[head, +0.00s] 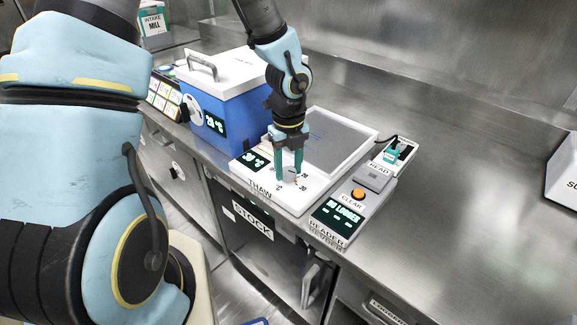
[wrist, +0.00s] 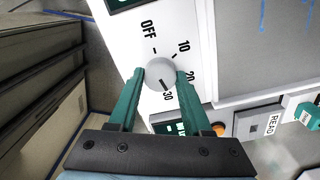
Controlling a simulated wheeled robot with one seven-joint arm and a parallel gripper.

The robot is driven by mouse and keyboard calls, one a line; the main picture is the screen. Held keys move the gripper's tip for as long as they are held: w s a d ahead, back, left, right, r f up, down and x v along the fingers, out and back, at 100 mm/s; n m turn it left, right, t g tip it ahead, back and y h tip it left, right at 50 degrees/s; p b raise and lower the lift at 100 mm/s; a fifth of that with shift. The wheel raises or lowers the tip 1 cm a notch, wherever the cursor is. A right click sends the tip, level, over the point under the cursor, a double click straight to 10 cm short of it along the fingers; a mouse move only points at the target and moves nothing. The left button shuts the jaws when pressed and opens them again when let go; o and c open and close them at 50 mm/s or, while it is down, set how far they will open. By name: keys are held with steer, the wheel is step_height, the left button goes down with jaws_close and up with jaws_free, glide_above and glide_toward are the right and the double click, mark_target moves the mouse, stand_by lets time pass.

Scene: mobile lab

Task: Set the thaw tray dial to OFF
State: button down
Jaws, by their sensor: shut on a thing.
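The thaw tray (head: 314,189) is a white unit with a grey recessed plate, on the steel counter in the head view. Its dial (wrist: 162,76) is a round light grey knob in the wrist view, with OFF, 10, 20 and 30 printed around it. The dark line on the knob points at 30. My gripper (head: 289,176) comes down from above, its teal fingers shut on the dial from both sides. In the head view the fingers partly hide the dial. The tray's small display (head: 253,160) is lit and seems to read 30.
A blue box with a white lid (head: 222,112) stands just left of the tray. A reader (head: 349,205) with an orange CLEAR button (head: 358,194) sits close on the right. A small teal-topped item (head: 393,152) is behind it.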

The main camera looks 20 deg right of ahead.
steer(key=n, duration=0.4)
steer(key=shift+n, duration=0.3)
steer(key=n, duration=0.3)
steer(key=shift+d+n, duration=0.1)
steer(key=shift+n, duration=0.3)
steer(key=n+b, duration=0.1)
steer(key=n, duration=0.3)
steer(key=shift+f, duration=0.1)
steer(key=n, duration=0.5)
steer(key=shift+b, duration=0.35)
steer(key=n, duration=0.4)
steer(key=shift+w+n+b, duration=0.1)
steer(key=shift+n+b, duration=0.2)
steer(key=n, duration=0.3)
steer(key=shift+n, duration=0.3)
steer(key=n, duration=0.4)
steer(key=shift+p, duration=0.35)
steer(key=shift+n+p, duration=0.45)
steer(key=shift+n, duration=1.35)
